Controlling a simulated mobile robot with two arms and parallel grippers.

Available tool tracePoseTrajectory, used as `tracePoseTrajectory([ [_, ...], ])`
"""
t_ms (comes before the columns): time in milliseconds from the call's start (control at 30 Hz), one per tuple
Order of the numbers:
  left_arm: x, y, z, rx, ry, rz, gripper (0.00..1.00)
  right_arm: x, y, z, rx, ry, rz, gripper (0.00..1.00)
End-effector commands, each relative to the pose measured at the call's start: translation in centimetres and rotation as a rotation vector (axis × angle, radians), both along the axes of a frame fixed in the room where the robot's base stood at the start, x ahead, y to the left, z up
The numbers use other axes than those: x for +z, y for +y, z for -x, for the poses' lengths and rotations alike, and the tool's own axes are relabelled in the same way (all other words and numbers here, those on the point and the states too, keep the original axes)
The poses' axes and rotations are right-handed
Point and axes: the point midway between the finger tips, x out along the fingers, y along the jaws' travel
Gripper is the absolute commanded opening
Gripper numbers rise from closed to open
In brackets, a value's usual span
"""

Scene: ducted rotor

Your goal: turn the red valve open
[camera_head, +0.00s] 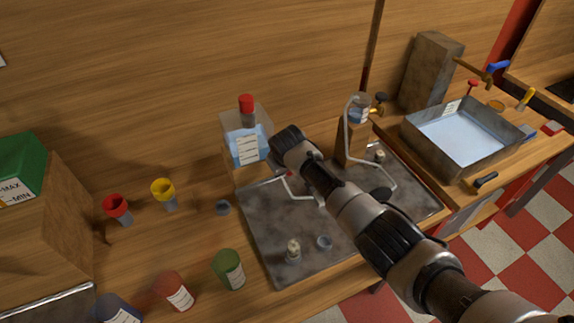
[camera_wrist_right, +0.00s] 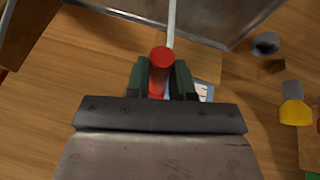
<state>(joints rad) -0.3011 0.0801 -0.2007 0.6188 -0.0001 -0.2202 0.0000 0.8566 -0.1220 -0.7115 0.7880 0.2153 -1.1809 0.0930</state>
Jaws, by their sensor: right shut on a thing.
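The red valve (camera_wrist_right: 162,58) is a red cylinder-like handle between the two dark green fingers of my right gripper (camera_wrist_right: 160,80) in the right wrist view. The fingers are shut on it from both sides. A white pipe (camera_wrist_right: 172,22) runs away from the valve. In the head view my right arm comes in from the lower right, and its hand hides most of the valve. A small bit of red (camera_head: 290,173) shows just below the hand, beside the thin white pipe (camera_head: 299,196). My left gripper is not in view.
A clear container of blue liquid (camera_head: 246,147) stands close left of the hand. A grey metal tray (camera_head: 262,225) lies below it. Red (camera_head: 118,208) and yellow (camera_head: 164,192) topped pieces stand left. A metal basin of water (camera_head: 466,138) is at right.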

Motion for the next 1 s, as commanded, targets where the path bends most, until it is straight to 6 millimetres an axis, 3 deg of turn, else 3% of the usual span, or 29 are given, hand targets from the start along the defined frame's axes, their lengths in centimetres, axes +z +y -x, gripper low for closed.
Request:
tracePoseTrajectory([
  [167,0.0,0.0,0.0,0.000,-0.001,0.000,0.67,0.1,0.1,0.0,-0.002,-0.002,-0.005,0.00],
  [200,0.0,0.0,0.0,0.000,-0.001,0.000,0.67,0.1,0.1,0.0,-0.002,-0.002,-0.005,0.29],
  [333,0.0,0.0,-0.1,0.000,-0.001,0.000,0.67,0.1,0.1,0.0,-0.002,-0.001,-0.004,0.48],
  [733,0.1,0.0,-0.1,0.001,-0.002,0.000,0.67,0.6,0.1,0.2,0.000,-0.001,-0.003,0.48],
  [1000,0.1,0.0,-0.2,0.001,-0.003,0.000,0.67,4.0,0.0,1.8,0.001,-0.003,-0.005,0.48],
])
